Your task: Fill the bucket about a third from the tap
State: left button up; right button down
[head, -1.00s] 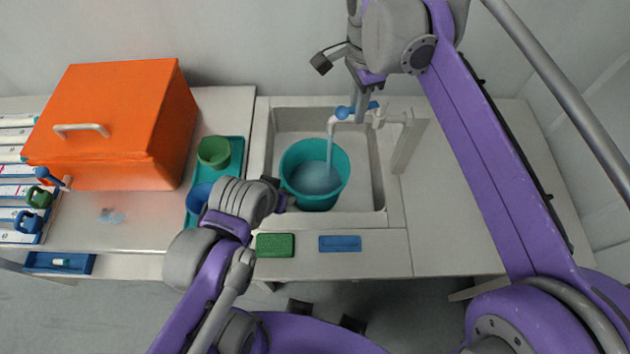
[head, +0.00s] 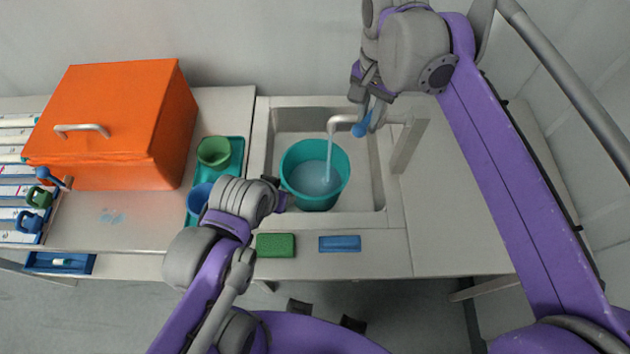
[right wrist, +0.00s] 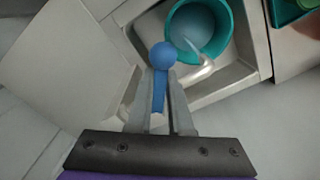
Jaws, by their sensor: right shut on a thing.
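The teal bucket (head: 296,190) stands upright in the sink basin (head: 372,200). The tap spout (head: 345,119) is above it and a stream of water (head: 329,148) falls into the water (head: 316,180) in the bucket. The tap's blue lever with a ball end (head: 360,130) points towards the front; it also shows in the right wrist view (right wrist: 164,55). My right gripper (head: 372,108) is shut on the lever, which lies between its fingers (right wrist: 160,92). My left gripper (head: 280,194) is at the bucket's left side; its fingers are mostly hidden.
A green sponge (head: 276,245) and a blue block (head: 340,244) lie on the sink's front ledge. A teal tray (head: 237,160) with a green cup (head: 213,152) and a blue cup (head: 199,197) is left of the sink. An orange box (head: 120,120) stands farther left. The counter right of the sink is clear.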

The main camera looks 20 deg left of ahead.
jog(key=d+n, duration=0.1)
jog(key=n, duration=0.1)
jog(key=d+n, duration=0.1)
jog(key=n, duration=0.2)
jog(key=d+n, duration=0.1)
jog(key=n, duration=0.2)
jog(key=shift+d, duration=0.25)
jog(key=c, duration=0.8)
grip_release()
jog(key=shift+d, duration=0.15)
jog(key=shift+r, duration=0.1)
